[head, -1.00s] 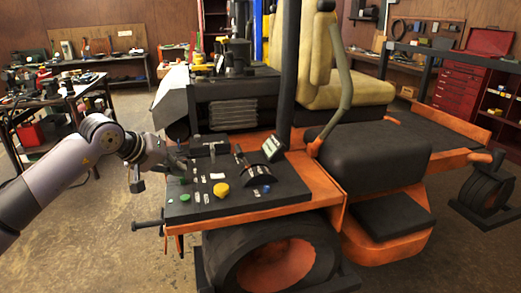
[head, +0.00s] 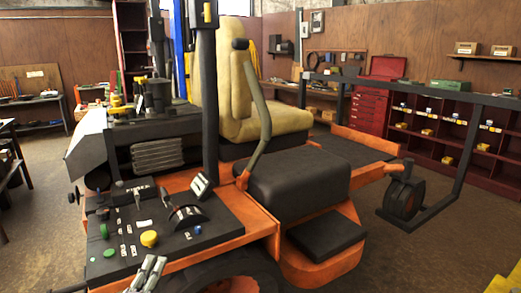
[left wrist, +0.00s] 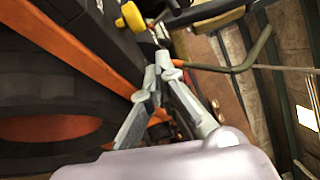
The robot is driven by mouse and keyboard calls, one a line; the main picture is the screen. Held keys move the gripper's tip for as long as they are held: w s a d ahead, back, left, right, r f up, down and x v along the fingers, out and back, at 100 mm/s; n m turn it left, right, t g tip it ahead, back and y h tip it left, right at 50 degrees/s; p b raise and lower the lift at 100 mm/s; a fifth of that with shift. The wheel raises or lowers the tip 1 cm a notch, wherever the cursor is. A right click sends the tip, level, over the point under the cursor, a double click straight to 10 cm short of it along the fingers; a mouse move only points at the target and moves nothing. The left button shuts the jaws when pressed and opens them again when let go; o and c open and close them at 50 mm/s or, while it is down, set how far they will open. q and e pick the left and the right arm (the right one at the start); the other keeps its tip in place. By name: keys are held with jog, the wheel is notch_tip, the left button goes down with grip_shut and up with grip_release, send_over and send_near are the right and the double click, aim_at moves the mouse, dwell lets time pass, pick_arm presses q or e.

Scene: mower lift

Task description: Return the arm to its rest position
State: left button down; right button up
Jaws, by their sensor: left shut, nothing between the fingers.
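My left gripper (head: 148,272) shows at the bottom edge of the head view, in front of the mower's control panel (head: 122,262). In the left wrist view its grey fingers (left wrist: 162,66) meet at the tips, shut with nothing between them. The orange and black mower (head: 255,190) fills the middle of the head view. The yellow knob (head: 149,238) on the panel lies just above the gripper in the picture; the fingers appear apart from it. Most of my left arm is out of the head view. My right gripper is not seen.
In the left wrist view the mower's black tire (left wrist: 50,75) and orange frame edge (left wrist: 85,50) are close on the left. The black lift rail (head: 460,160) stands at the right. Open floor (head: 430,262) lies at the lower right.

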pick_arm(q)
jog(key=s+a+f+n+g+y, duration=0.2)
jog(key=s+f+n+g, duration=0.75)
jog(key=f, duration=0.65)
jog(key=s+d+f+n+g+h, duration=0.1)
jog(key=s+d+f+n+g, duration=0.2)
jog(key=s, duration=0.6)
jog(key=s+d+f+n+g+h, duration=0.1)
jog(key=s+f+n+g, duration=0.2)
jog(key=s+f+n, duration=0.35)
jog(key=s+f+m+g, duration=0.1)
jog(key=s+f, duration=0.1)
jog(key=f, duration=1.1)
jog(key=s+f, duration=0.3)
jog(key=f, duration=1)
jog(key=s+a+f+g, duration=0.1)
jog(key=s+a+f, duration=0.1)
jog(key=s+f, duration=1.3)
jog(key=shift+s+a+f, duration=0.15)
jog(key=shift+s+a, duration=0.1)
jog(key=shift+s, duration=0.3)
jog(key=shift+g, duration=0.25)
